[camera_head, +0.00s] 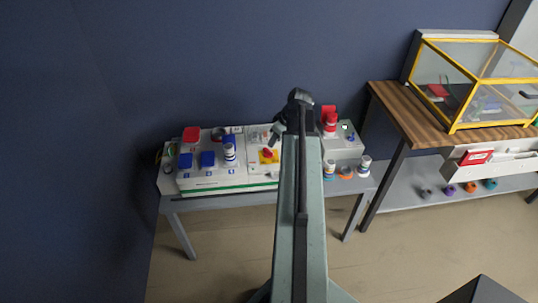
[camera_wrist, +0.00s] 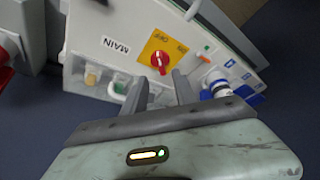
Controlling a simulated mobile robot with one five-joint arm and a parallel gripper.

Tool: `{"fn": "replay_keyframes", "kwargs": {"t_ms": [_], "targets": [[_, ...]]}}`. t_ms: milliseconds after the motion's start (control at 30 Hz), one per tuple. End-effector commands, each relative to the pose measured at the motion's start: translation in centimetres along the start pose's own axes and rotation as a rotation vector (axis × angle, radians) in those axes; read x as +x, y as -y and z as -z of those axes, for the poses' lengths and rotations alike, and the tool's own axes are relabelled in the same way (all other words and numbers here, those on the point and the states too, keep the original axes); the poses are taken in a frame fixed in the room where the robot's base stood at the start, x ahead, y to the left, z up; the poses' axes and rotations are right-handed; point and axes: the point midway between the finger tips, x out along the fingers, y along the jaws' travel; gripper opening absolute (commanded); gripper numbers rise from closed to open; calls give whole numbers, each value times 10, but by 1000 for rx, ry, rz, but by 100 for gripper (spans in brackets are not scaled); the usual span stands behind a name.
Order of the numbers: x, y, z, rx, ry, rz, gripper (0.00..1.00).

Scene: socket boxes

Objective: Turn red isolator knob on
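The red isolator knob (camera_wrist: 160,58) sits on a yellow plate (camera_wrist: 172,46) on a white panel marked MAIN in the wrist view. The head view also shows the red knob (camera_head: 268,153) just left of my arm. My gripper (camera_wrist: 158,80) is open in the wrist view, its two dark fingers spread apart. The knob appears just beyond the fingertips, between their lines, and I see no contact. In the head view my gripper (camera_head: 277,132) is small and dark above the socket boxes.
The white socket box (camera_head: 205,180) stands on a grey table (camera_head: 225,199) with blue covers (camera_head: 207,159) and a blue-and-white plug (camera_head: 230,154). A red plug (camera_head: 331,122) stands on the right box. A wooden bench (camera_head: 400,105) with a yellow-framed case (camera_head: 455,127) is at right.

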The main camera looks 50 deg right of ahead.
Motion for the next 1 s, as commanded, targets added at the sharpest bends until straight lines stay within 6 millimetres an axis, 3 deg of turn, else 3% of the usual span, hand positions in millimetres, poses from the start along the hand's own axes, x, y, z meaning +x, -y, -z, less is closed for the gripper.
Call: {"fn": "replay_keyframes", "kwargs": {"t_ms": [167,600,867,900,1000], "targets": [[8,1,0,0,1,0,34],[78,0,-2,1,2,0,34],[77,1,0,2,2,0,34],[77,1,0,2,2,0,31],[77,1,0,2,2,0,3]]}}
